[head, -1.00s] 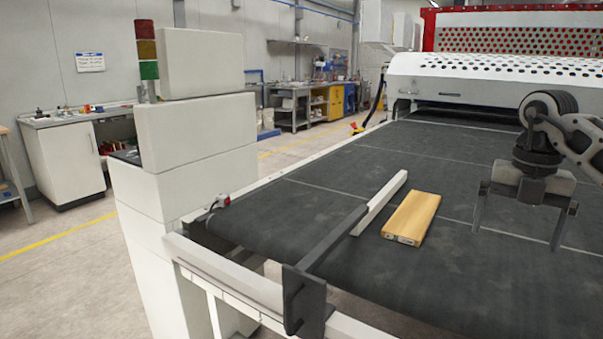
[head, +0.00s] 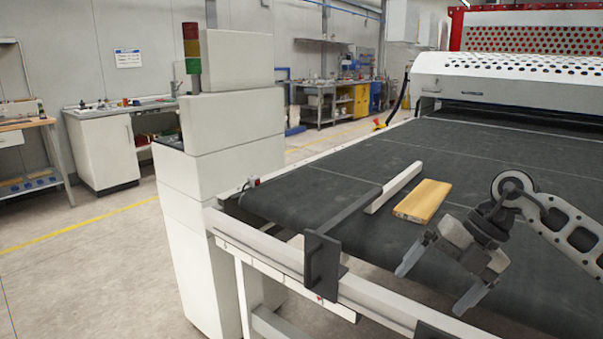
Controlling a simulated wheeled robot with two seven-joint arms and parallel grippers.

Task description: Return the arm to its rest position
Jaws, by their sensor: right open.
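My right gripper (head: 439,283) is at the lower right of the head view, above the near part of the dark conveyor belt. Its two fingers are spread apart with nothing between them. The gripper is tilted, with its fingers pointing down and to the left. My right arm comes in from the right edge. A wooden board (head: 423,200) lies flat on the belt (head: 330,190), beyond the gripper and apart from it. My left gripper is not in view.
A pale guide rail (head: 394,187) with a dark bar (head: 345,224) lies left of the board. A dark bracket (head: 322,264) stands at the belt's near edge. A white cabinet with a signal light (head: 191,48) stands left. The perforated white machine hood (head: 500,77) is behind.

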